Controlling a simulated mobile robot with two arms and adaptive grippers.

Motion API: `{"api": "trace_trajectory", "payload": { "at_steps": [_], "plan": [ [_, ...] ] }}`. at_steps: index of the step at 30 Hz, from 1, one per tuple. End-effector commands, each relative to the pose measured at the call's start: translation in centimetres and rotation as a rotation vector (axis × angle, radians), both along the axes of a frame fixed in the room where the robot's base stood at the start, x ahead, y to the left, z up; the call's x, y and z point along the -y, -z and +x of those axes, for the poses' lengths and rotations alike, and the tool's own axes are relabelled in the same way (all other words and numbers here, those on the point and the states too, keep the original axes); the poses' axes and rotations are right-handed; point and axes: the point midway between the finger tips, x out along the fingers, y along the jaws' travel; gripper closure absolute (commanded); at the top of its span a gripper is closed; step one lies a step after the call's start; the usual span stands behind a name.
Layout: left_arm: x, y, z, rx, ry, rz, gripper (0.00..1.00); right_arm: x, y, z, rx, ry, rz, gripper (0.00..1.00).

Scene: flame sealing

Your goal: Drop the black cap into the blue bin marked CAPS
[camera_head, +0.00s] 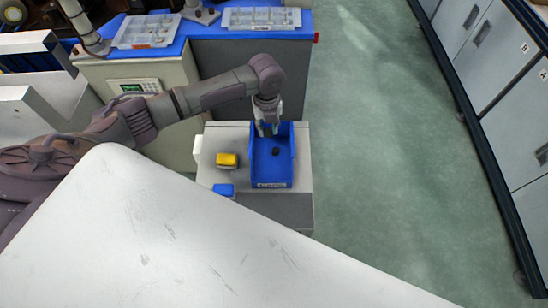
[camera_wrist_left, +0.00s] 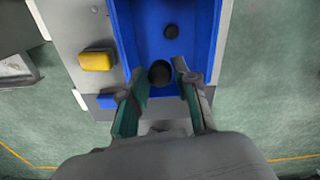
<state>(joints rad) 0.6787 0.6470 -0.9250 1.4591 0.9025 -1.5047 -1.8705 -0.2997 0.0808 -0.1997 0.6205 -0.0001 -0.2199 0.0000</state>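My left gripper (camera_head: 267,131) points down over the far part of the blue bin (camera_head: 285,176), which has a label on its near side. In the left wrist view its two fingertips (camera_wrist_left: 162,68) are closed around a round black cap (camera_wrist_left: 160,74), above the blue bin floor (camera_wrist_left: 144,38). My right gripper is not in view.
A yellow box (camera_head: 227,160) stands left of the bin on the same grey cabinet. A small blue object (camera_head: 224,189) is nearer. A large white surface (camera_head: 170,240) fills the foreground. Green floor (camera_head: 370,150) is clear on the right.

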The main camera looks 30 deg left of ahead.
Motion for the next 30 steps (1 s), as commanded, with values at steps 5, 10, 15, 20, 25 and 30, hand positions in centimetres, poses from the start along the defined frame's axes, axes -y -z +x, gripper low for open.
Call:
{"api": "trace_trajectory", "payload": {
  "at_steps": [5, 10, 15, 20, 25, 30],
  "plan": [
    [0.0, 0.0, 0.0, 0.000, 0.000, 0.000, 0.45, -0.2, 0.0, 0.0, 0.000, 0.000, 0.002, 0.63],
    [0.0, 0.0, 0.0, 0.000, 0.000, 0.000, 0.45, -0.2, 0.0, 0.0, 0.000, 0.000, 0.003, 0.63],
    [0.0, -0.6, 0.1, 0.001, 0.000, 0.000, 0.45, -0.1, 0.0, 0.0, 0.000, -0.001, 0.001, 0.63],
    [0.0, -3.2, 0.1, 0.006, 0.000, -0.001, 0.45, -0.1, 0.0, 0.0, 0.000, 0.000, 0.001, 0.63],
    [0.0, -7.0, 0.1, 0.005, 0.001, 0.000, 0.45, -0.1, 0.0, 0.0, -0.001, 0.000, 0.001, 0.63],
    [0.0, -10.0, 0.1, 0.004, 0.001, 0.000, 0.45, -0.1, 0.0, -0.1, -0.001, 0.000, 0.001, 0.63]
  ]
}}
